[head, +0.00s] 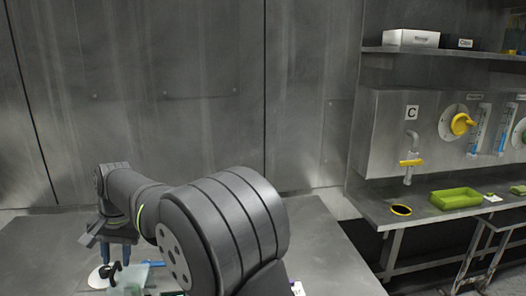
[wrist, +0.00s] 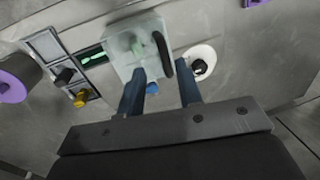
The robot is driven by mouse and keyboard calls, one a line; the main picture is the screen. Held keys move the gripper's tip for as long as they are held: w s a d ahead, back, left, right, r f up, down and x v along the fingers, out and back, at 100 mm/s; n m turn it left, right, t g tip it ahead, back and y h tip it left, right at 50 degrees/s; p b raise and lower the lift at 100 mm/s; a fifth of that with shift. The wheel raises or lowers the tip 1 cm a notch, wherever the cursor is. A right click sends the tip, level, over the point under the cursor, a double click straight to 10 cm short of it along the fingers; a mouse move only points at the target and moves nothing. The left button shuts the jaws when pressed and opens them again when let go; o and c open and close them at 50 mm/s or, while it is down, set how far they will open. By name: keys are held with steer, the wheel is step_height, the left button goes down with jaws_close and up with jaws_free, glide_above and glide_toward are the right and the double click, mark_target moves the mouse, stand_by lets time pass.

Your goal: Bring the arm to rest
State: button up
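My arm reaches over the metal table (head: 335,265) at the lower left of the head view. My gripper (head: 115,262) hangs over the table with its two blue fingers spread apart. In the wrist view my gripper (wrist: 160,84) shows the fingers apart with nothing clearly held. A pale translucent container (wrist: 124,46) with a black handle lies just beyond the fingertips. A small blue part (wrist: 152,88) shows between the fingers, and I cannot tell whether anything touches. The container (head: 132,275) is partly cut off in the head view.
A white disc (wrist: 207,53) with a dark piece is beside the container. A purple round object (wrist: 14,88), black and yellow pieces (wrist: 80,98) and a grey panel (wrist: 44,45) are at left. A bench (head: 440,215) with a green tray (head: 455,198) stands right. Steel walls close the back.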

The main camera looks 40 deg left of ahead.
steer(key=w+d+r, duration=0.1)
steer(key=d+r, duration=0.1)
steer(key=r, duration=0.5)
steer(key=w+d+r, duration=0.1)
steer(key=r, duration=0.6)
steer(key=shift+w+d+y, duration=0.3)
steer(key=shift+w+d, duration=0.05)
steer(key=shift+c, duration=0.2)
steer(key=shift+a+f, duration=0.1)
steer(key=shift+f, duration=0.05)
jaws_close()
steer(key=n+y, duration=0.2)
steer(key=n, duration=1)
glide_above(123, 275)
steer(key=d, duration=0.2)
step_height(123, 275, down, 11)
steer(key=shift+w+a+f, duration=0.1)
steer(key=shift+w+f, duration=0.05)
steer(key=shift+f, duration=1.3)
steer(key=shift+w+a+f, duration=0.1)
steer(key=shift+f, duration=1.35)
